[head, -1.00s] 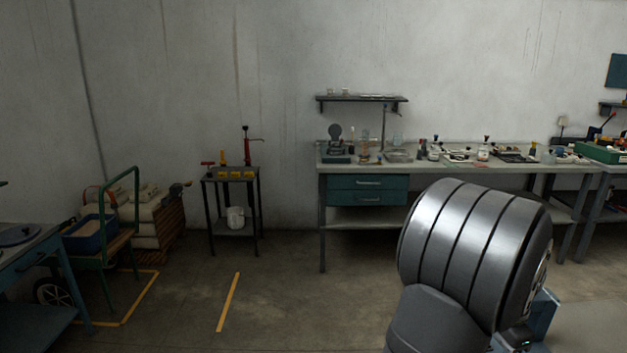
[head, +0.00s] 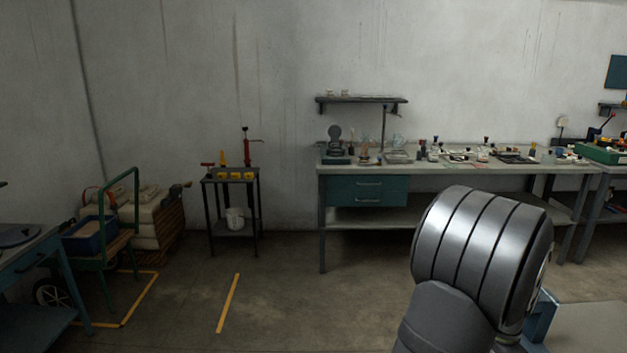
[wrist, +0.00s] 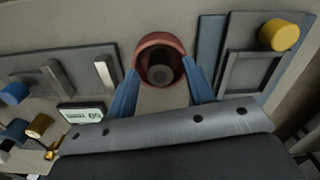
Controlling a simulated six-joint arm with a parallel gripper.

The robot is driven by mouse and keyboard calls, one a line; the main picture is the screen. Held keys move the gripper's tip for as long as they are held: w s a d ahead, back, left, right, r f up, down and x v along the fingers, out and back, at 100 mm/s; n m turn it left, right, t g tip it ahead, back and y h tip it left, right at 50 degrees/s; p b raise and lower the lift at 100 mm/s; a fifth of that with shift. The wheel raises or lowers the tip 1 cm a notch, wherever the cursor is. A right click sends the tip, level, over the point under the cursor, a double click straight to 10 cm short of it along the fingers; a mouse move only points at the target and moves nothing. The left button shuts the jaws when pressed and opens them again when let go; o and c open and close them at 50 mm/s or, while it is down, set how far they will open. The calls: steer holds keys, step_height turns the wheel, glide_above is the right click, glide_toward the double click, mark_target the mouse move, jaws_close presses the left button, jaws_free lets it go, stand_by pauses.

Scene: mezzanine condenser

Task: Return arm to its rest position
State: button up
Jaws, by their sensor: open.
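My gripper (wrist: 162,72) shows in the wrist view with its two blue fingers apart. Between and beyond the fingertips is a reddish round ring (wrist: 153,42) with a dark centre. I cannot tell how far it is from the fingers, and nothing is clearly held. In the head view my large grey arm link fills the lower right; the gripper's fingers cannot be made out there.
The wrist view shows a yellow knob (wrist: 278,35), a blue knob (wrist: 14,93) and a brass fitting (wrist: 38,127). In the head view a workbench (head: 345,219) carries several small items. A small stand (head: 231,175) and a green cart (head: 136,205) stand left; open floor lies between.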

steer(key=r, duration=0.3)
steer(key=s+r, duration=0.1)
steer(key=r, duration=0.1)
steer(key=shift+d, duration=0.15)
steer(key=s+d+r, duration=0.3)
steer(key=s+r, duration=0.3)
steer(key=s, duration=0.5)
steer(key=s+d+f, duration=0.2)
steer(key=s+d, duration=1.4)
steer(key=s, duration=0.3)
step_height(320, 180, down, 9)
steer(key=shift+s+d+f, duration=0.1)
steer(key=shift+d+f, duration=0.05)
